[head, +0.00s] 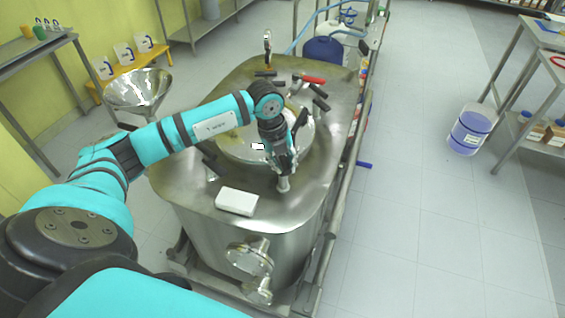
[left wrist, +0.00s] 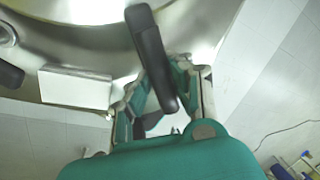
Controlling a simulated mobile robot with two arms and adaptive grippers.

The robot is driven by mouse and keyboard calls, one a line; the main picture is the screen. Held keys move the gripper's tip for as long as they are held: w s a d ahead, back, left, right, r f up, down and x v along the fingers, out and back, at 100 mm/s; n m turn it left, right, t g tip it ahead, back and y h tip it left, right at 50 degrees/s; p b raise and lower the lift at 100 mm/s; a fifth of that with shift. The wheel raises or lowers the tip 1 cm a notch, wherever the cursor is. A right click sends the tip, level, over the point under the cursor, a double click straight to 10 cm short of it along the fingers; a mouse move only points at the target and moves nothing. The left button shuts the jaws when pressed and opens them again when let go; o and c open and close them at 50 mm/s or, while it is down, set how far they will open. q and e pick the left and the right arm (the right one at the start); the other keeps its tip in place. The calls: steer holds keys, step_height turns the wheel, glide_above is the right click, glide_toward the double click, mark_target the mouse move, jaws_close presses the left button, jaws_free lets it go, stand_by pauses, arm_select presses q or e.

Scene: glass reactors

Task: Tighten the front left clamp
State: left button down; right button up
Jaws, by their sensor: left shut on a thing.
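The steel reactor vessel (head: 165,180) has a round lid with several black-handled clamps around it. One black clamp handle (head: 209,164) shows at the near left of the lid; a black handle also shows at the left edge of the left wrist view (left wrist: 10,74). My left gripper (head: 284,166) points down at the near right of the lid. In the left wrist view it is shut on a black clamp handle (left wrist: 150,48), which runs between its fingers. In the head view the gripper mostly hides this clamp's base. My right gripper is not in view.
A white box (head: 237,202) lies on the vessel top, left of my left gripper. A red-handled clamp (head: 309,79) is at the far side. A steel funnel (head: 138,88) stands at left.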

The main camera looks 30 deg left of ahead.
arm_select(q)
steer(key=c, duration=1.2)
jaws_free()
steer(key=shift+w+d+r, duration=0.1)
steer(key=shift+w+d, duration=0.15)
steer(key=shift+s+a, duration=0.1)
steer(key=shift+a+r, duration=0.1)
steer(key=shift+r, duration=0.25)
steer(key=r, duration=0.3)
steer(key=s+r, duration=0.1)
steer(key=r, duration=0.3)
steer(key=a+r, duration=0.1)
steer(key=r, duration=0.3)
steer(key=shift+s, duration=0.35)
